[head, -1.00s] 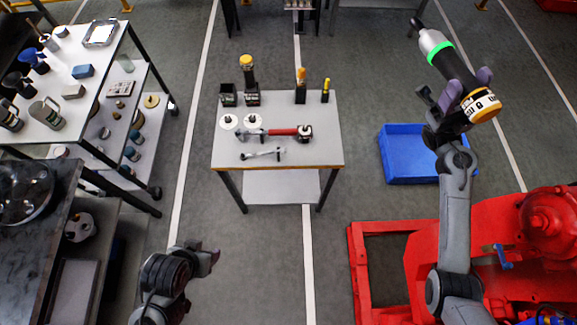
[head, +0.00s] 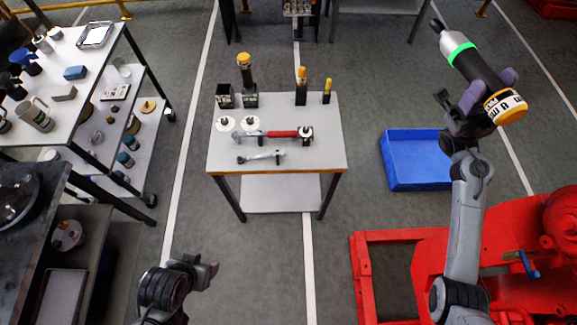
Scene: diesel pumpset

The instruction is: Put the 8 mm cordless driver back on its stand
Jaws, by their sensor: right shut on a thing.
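A cordless driver (head: 465,55) with a black body, a green ring and a yellow-and-white end is at the upper right. My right gripper (head: 483,92) is shut around its body and holds it in the air, tilted, right of the small table. A black open-topped holder (head: 225,97) stands empty-looking at the table's back left. Beside it, another yellow-topped tool (head: 246,75) stands in a similar black holder (head: 247,100). Size markings are too small to read. My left gripper (head: 206,274) is low at the left, away from everything; its jaw opening is unclear.
The small grey table (head: 222,150) also carries a red-handled wrench (head: 280,134), a smaller wrench (head: 262,157), white discs (head: 250,123) and yellow-topped tools (head: 301,85). A blue crate (head: 415,165) and a red frame (head: 365,285) lie at the right.

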